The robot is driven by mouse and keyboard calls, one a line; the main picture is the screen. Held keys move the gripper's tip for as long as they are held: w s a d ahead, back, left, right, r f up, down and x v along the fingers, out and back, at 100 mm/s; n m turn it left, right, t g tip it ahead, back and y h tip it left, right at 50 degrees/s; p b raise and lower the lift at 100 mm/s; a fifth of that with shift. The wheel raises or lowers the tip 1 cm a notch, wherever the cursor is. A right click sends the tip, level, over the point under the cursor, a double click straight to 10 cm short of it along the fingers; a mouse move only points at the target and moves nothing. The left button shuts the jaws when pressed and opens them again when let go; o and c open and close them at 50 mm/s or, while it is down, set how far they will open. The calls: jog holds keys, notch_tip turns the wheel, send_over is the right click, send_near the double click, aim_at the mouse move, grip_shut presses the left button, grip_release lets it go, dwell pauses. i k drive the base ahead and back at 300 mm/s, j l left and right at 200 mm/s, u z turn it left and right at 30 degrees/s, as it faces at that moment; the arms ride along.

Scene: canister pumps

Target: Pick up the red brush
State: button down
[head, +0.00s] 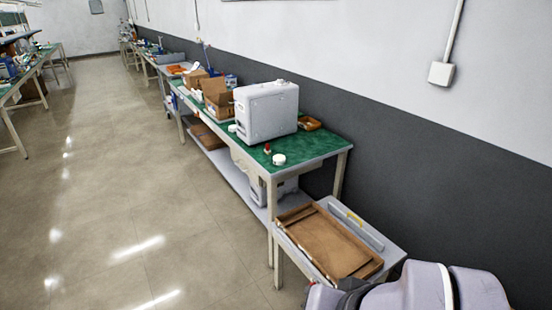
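A small upright thing with a red top (267,148) stands near the front edge of the green-topped workbench (317,144). It is too small to tell whether it is the red brush. It stands left of a round white lid-like thing (279,159) and in front of a big light-grey canister (266,112). No other clear red brush shows. Pale rounded parts of my own body fill the bottom right corner. My gripper is not in view.
A low grey stand (393,252) with a brown wooden tray (325,272) is at the near end of the bench. Open cardboard boxes (219,103) and an orange-brown tray (309,123) sit on the bench. The wall is close behind. The floor (120,210) at left is clear.

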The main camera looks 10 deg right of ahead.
aim_at(267, 150)
jog(key=i+j+z, duration=0.15)
jog(key=i+j, duration=0.3)
jog(key=i, duration=0.45)
jog(key=i+j+z, duration=0.1)
jog(key=i+j, duration=0.45)
jog(key=i, duration=0.3)
jog(key=i+j+z, duration=0.15)
jog(key=i+j, duration=0.45)
jog(key=i, duration=0.25)
jog(key=i+j+z, duration=0.1)
jog(key=i+j, duration=0.6)
jog(key=i, duration=0.15)
